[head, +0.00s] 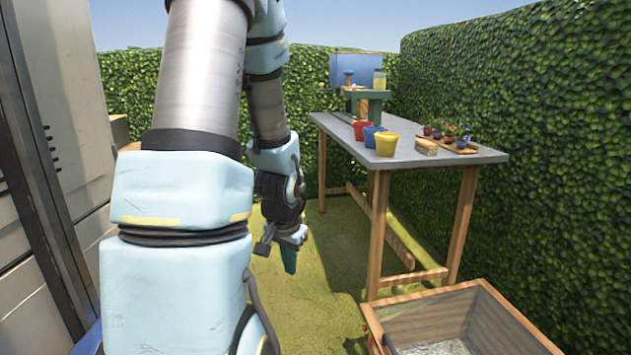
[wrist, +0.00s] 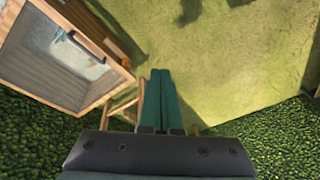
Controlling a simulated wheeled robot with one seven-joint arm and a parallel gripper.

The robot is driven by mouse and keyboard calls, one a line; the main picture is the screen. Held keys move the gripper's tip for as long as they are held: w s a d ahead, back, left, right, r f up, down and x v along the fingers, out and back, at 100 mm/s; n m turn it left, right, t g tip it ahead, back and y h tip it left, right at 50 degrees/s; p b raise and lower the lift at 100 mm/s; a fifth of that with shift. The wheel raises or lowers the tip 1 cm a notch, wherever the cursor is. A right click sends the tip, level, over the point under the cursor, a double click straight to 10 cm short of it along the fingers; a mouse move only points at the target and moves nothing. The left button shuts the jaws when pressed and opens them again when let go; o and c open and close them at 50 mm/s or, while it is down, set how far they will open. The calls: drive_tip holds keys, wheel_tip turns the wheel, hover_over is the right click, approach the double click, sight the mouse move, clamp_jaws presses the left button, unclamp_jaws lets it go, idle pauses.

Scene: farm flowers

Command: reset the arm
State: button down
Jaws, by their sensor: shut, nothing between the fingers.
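My arm fills the left and middle of the head view, with its pale blue links hanging down. My gripper (head: 289,262) points downward over the grass, left of the table and apart from it. In the wrist view the two green fingers (wrist: 159,75) lie side by side, shut, with nothing between them. Grass shows beyond the fingertips.
A grey-topped wooden table (head: 470,155) stands at the right with red (head: 362,130), blue (head: 372,136) and yellow (head: 387,145) pots and a tray of small flowers. A wooden crate (head: 490,318) stands front right. Hedges (head: 540,90) enclose the place. A grey cabinet (head: 65,110) is at left.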

drive_tip(key=s+r+n+g, duration=0.1)
drive_tip(key=s+r+n, duration=0.4)
drive_tip(key=s+r, duration=0.35)
wheel_tip(320, 180, up, 16)
drive_tip(key=a+p, duration=0.1)
drive_tip(key=p, duration=1.6)
drive_tip(key=shift+f, duration=0.1)
